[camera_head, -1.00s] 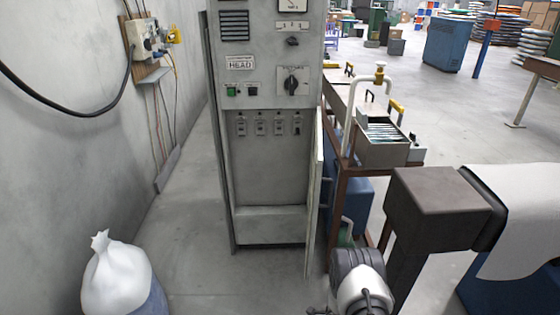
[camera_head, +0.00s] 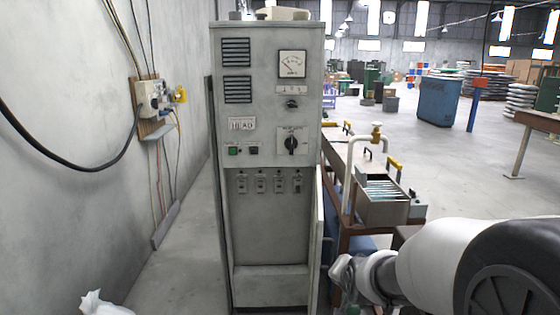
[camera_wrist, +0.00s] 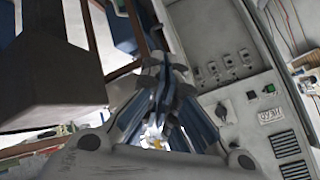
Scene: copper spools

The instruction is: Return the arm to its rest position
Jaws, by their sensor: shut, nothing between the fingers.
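My arm reaches in from the right edge of the head view, its white link (camera_head: 430,262) large and close. Its wrist end (camera_head: 352,275) lies in front of the lower right side of the grey cabinet. The fingers are not clear in that view. My gripper (camera_wrist: 160,68) shows in the wrist view with its dark fingers drawn together, shut and holding nothing. The wrist view is tilted, with the cabinet's panel to the right of the fingers and apart from them.
The grey control cabinet (camera_head: 262,215) stands ahead. Beside it is a bench with a metal tray (camera_head: 382,212) and a yellow-topped white pipe (camera_head: 377,132). A wall box (camera_head: 152,97) with cables is at left. A white bag (camera_head: 103,304) shows below. Open floor (camera_head: 445,165) lies behind the bench.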

